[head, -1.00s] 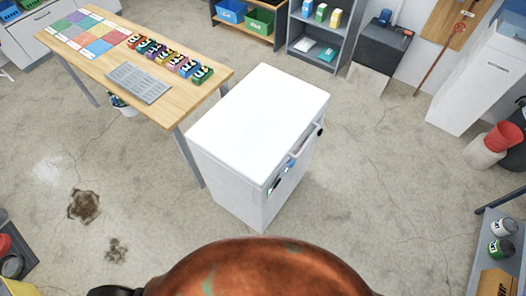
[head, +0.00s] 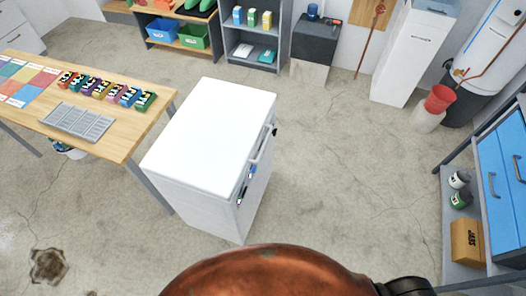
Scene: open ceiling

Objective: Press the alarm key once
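A white box-shaped appliance (head: 205,140) stands on the floor just ahead, left of the middle. Its flat top is bare. Its right side carries a handle (head: 262,150), a small blue patch (head: 252,171) and a dark patch below it, seen at a steep angle. I cannot make out an alarm key or any lettering there. Neither of my grippers is in view.
A wooden table (head: 120,140) with a grey slatted tray (head: 77,121) and several coloured blocks stands left of the appliance, close by. The floor right of the appliance is clear up to a blue-doored cabinet (head: 495,165) at the right edge.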

